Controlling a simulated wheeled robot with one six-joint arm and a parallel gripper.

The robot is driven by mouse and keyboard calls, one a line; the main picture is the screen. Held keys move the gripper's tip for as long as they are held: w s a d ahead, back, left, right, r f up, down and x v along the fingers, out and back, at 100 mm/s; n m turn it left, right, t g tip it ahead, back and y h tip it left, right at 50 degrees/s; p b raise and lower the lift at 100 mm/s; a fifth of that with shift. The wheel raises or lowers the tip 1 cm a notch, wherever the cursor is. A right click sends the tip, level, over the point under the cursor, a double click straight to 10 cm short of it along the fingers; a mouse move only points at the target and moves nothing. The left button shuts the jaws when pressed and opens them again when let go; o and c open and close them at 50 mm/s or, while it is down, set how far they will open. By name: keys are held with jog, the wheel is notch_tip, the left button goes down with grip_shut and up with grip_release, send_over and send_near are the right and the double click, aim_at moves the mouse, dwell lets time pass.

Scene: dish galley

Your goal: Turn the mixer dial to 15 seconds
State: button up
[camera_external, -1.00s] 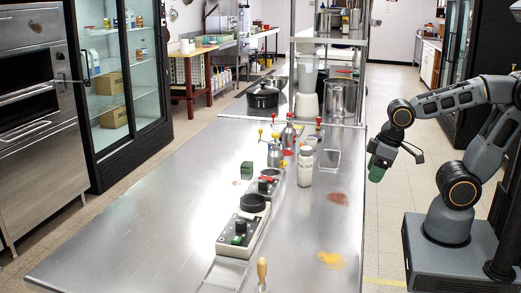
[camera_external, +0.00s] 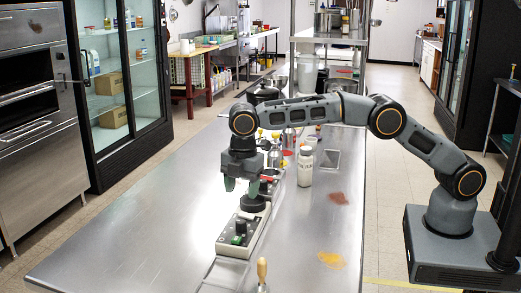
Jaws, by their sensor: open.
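The mixer (camera_external: 234,243) is a long, narrow, pale-sided device with a dark top, lying on the steel table (camera_external: 130,235). I cannot tell which part is the dial, and no markings are readable. My gripper (camera_external: 242,186) is open and points down, with green fingertips just above and behind the round black piece. It looks empty. It hides part of the mixer's far end.
Several bottles stand behind my gripper, partly hidden. A wooden-handled tool (camera_external: 262,270) is at the near edge. Red (camera_external: 338,198) and yellow (camera_external: 331,260) stains mark the table's right side. The table's left side is clear.

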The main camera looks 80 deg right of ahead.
aim_at(241, 221)
jog(key=f+n, duration=0.1)
jog(key=f, duration=0.2)
jog(key=f+n, duration=0.1)
jog(key=f, duration=0.2)
jog(key=f+n, duration=0.2)
jog(key=f, duration=0.2)
jog(key=shift+w+d, duration=0.1)
jog(key=shift+w, duration=0.1)
jog(key=shift+c, duration=0.2)
jog(key=c, duration=0.9)
